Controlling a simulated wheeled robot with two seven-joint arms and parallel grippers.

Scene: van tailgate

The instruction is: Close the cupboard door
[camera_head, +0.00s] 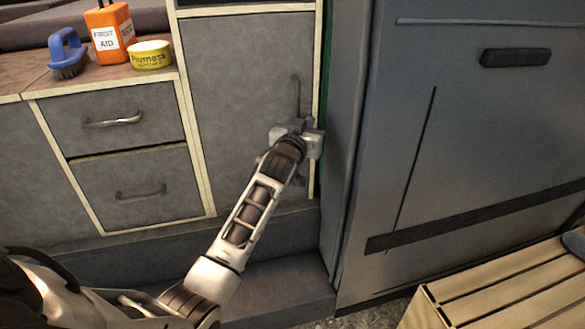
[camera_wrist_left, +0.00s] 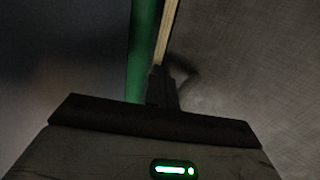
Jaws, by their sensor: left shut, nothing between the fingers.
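The cupboard door (camera_head: 235,85) is a grey panel in a pale wooden frame, with a dark upright handle (camera_head: 296,95) near its right edge. It looks flush or nearly flush with the frame; a small gap cannot be told. My left gripper (camera_head: 305,127) is at the door's right edge, just below the handle, and hides that part of the edge. In the left wrist view its fingers (camera_wrist_left: 161,86) are shut and empty, close to the pale edge strip and a green strip (camera_wrist_left: 143,50). Contact with the door cannot be told. My right gripper is not in view.
Left of the door are two drawers (camera_head: 125,118) with bar handles. On the counter stand a blue brush (camera_head: 68,52), an orange first-aid box (camera_head: 110,32) and a yellow tin (camera_head: 150,55). A grey van door (camera_head: 470,120) is at right, above a slatted wooden crate (camera_head: 510,290).

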